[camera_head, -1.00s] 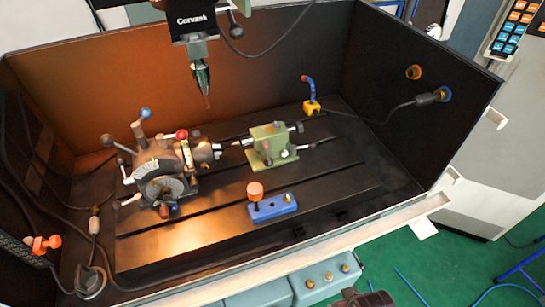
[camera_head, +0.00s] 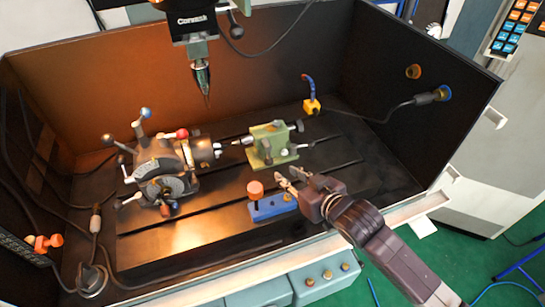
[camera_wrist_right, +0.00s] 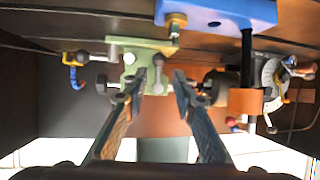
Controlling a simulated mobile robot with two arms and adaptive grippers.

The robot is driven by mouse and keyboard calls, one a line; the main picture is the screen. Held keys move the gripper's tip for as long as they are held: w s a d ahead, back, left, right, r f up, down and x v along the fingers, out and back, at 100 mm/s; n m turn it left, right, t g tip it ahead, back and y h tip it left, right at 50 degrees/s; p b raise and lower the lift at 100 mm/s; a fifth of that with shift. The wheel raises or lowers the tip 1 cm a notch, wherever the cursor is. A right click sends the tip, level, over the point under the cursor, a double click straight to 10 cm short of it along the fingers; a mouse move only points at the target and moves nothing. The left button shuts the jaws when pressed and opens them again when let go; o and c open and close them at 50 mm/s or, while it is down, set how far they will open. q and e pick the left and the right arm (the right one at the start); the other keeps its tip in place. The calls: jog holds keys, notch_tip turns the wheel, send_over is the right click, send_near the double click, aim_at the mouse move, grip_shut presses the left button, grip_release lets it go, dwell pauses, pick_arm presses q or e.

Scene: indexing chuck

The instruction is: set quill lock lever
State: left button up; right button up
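The green tailstock (camera_head: 262,151) stands on the slotted table, right of the dark indexing head (camera_head: 160,168). Its quill points left toward the chuck. Dark-knobbed levers (camera_head: 309,146) stick out on its right side; I cannot tell which one is the quill lock lever. My right gripper (camera_head: 286,178) reaches in from the lower right, just in front of the tailstock, apart from it. In the right wrist view its two fingers (camera_wrist_right: 167,78) are parted with nothing between them, and the tailstock (camera_wrist_right: 138,48) shows beyond them. My left gripper is not in view.
A blue block (camera_head: 270,210) with an orange knob (camera_head: 255,189) lies close left of my right gripper. The machine spindle (camera_head: 202,80) hangs above the table. A yellow base with a blue hose (camera_head: 312,106) stands behind. Dark walls enclose the table; its front right is clear.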

aim_at(269, 156)
jog(key=shift+w+a+f+p, duration=0.25)
jog(key=shift+w+a, duration=0.45)
jog(key=shift+w, duration=0.65)
jog(key=shift+w+a+f+p, duration=0.25)
jog(key=shift+w+a, duration=0.4)
jog(key=shift+w, duration=0.75)
jog(key=shift+w+a+f+p, duration=0.15)
jog(key=shift+w+a+f, duration=0.15)
jog(key=shift+w+a, duration=0.75)
jog(key=shift+w+d, duration=0.3)
jog(key=shift+d, duration=0.05)
grip_shut()
